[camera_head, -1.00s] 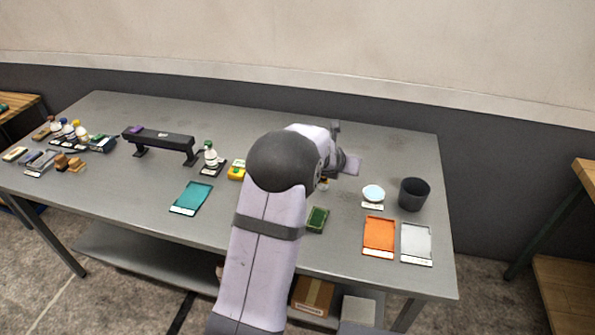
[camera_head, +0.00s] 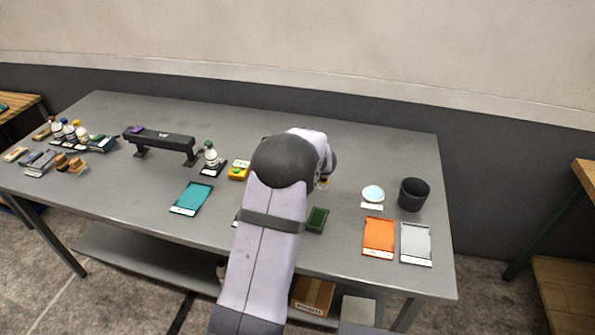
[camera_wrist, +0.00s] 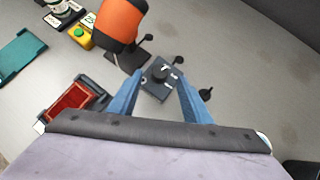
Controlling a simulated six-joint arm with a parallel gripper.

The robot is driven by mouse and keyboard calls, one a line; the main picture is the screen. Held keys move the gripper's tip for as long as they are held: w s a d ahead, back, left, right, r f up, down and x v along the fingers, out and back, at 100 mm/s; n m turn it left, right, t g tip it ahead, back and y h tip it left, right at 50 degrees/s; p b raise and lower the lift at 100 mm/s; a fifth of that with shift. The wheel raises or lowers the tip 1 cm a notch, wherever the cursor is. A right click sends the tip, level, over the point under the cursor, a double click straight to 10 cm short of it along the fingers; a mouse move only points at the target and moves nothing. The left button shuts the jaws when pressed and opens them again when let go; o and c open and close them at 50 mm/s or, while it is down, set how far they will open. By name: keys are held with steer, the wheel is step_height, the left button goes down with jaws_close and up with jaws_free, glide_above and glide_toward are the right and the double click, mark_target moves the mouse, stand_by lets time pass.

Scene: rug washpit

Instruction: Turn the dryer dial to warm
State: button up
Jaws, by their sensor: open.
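In the wrist view, a small dark box with a round dark knob (camera_wrist: 159,74), which looks like the dial, sits on the grey table. White marks show beside the knob, too small to read. An orange cylinder (camera_wrist: 120,22) on a dark base, perhaps the dryer, stands just behind and left of it. My gripper (camera_wrist: 161,82) is open, with its blue fingers on either side of the dark box and nothing held. I cannot tell whether the fingers touch it. In the head view, my arm hides the dial, the orange cylinder and the gripper.
A red item in a dark holder (camera_wrist: 70,103) lies left of my fingers, and a small black piece (camera_wrist: 205,95) lies to the right. A yellow box with a green button (camera_head: 238,170), a green pad (camera_head: 317,219) and a dark cup (camera_head: 413,194) are nearby. The back right table is clear.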

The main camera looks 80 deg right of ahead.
steer(key=shift+p+x, duration=0.45)
steer(key=shift+x, duration=1.8)
steer(key=shift+c, duration=0.5)
steer(key=c, duration=0.9)
